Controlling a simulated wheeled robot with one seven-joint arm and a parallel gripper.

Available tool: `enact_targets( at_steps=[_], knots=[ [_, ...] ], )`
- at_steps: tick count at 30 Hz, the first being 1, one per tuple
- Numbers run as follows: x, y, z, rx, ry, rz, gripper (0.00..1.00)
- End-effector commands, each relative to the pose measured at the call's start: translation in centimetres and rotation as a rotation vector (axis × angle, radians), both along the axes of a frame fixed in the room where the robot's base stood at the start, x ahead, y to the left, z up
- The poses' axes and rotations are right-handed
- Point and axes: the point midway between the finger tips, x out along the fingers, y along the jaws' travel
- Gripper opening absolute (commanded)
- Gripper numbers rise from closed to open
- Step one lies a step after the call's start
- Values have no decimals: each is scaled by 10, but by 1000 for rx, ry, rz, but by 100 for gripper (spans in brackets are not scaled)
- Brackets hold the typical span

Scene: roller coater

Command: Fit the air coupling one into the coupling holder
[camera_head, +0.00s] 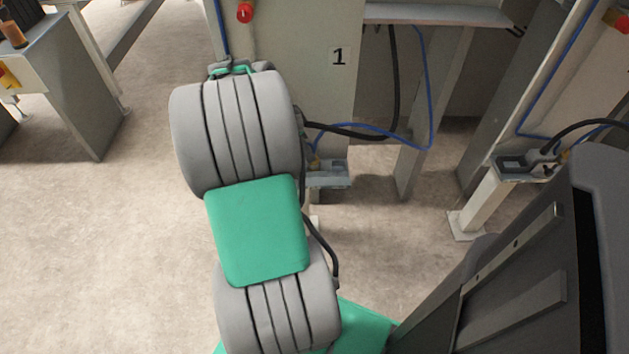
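The panel marked 1 (339,57) stands behind my arm. A blue-grey bracket (332,176), which looks like the coupling holder, sits low in front of it, partly hidden by my arm. A small brass-coloured piece (315,161), perhaps the air coupling, shows at the bracket's left side by the end of a blue hose (375,129). I cannot tell whether it is seated, loose or held. A black hose runs close by. My grey and green arm covers the middle of the view, and my gripper is hidden behind it.
A second bracket (513,165) with a hose and fitting stands on a pale post (482,207) at right. A red knob (244,12) is at the top. A grey metal table (80,80) stands at upper left. The floor at left is clear.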

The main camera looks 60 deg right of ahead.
Motion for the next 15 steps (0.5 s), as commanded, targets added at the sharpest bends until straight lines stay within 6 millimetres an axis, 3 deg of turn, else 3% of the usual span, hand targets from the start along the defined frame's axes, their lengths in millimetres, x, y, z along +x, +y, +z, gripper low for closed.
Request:
enact_targets(
  at_steps=[15],
  knots=[
    [-16,-27,-67,-2,-1,-11,54]
  ],
)
